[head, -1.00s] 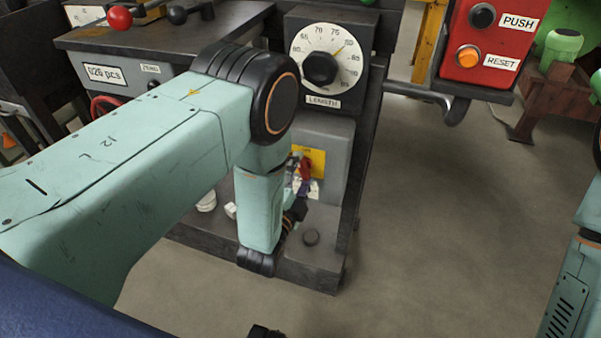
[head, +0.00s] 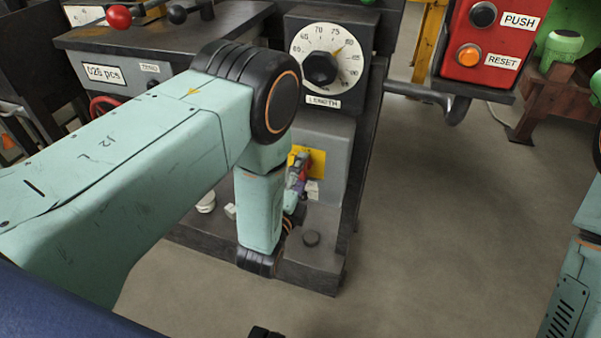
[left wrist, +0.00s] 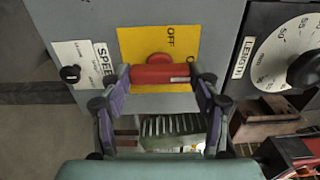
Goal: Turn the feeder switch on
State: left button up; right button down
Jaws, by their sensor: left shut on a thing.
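The feeder switch has a red handle (left wrist: 160,74) on a yellow plate (left wrist: 130,42) with OFF lettering, seen close in the left wrist view. In the head view the yellow plate (head: 318,160) sits on the grey box below the length dial, partly hidden by my arm. My left gripper (left wrist: 160,80) has a finger at each end of the red handle and is shut on it. In the head view my left gripper (head: 297,180) shows small in front of the plate. The switch position is unclear. My right gripper is out of view.
A length dial (head: 320,68) is above the switch. A red box (head: 491,43) with PUSH and RESET buttons stands at the right. A small black knob (left wrist: 70,74) with a speed label is beside the plate. The floor (head: 440,220) at the right is clear.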

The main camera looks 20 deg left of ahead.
pick_arm(q)
jog(key=o, duration=1.1)
jog(key=shift+o, duration=0.2)
jog(key=shift+s, duration=0.1)
jog(key=s, duration=0.7)
jog(key=shift+s+a, duration=0.15)
